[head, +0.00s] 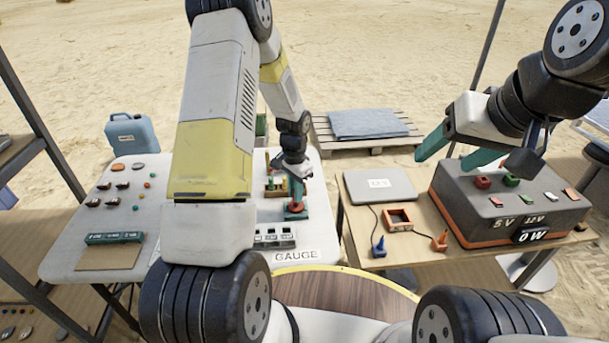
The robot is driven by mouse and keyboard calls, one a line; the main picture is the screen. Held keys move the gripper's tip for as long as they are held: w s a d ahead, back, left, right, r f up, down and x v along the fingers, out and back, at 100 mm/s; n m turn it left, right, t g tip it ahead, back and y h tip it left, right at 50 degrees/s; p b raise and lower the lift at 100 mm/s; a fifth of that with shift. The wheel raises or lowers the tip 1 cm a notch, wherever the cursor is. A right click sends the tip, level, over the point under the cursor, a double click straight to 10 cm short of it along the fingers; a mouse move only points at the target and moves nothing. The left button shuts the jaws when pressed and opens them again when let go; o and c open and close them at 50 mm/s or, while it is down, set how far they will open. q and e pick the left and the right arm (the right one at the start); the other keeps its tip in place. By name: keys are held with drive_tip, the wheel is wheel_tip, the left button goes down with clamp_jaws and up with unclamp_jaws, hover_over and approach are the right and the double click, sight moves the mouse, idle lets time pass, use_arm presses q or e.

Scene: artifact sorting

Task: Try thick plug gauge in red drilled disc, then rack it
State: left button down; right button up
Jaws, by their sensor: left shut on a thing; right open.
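The red drilled disc (295,208) lies on a small teal block at the right side of the white table. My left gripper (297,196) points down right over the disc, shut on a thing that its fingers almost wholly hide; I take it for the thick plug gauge. I cannot tell whether its tip is in the disc's hole. A grey gauge rack (274,236) with dark slots stands in front, by the GAUGE label (296,255).
The white table (165,200) also bears small brown and coloured pieces and a teal tray (114,238). The right table holds a grey laptop-like case (380,186), an orange frame (398,220) and the dark voltage box (510,200). My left forearm covers the white table's middle.

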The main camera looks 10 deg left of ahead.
use_arm(q)
drive_tip(key=shift+r, duration=0.15)
idle(0.4)
drive_tip(key=shift+r, duration=2.35)
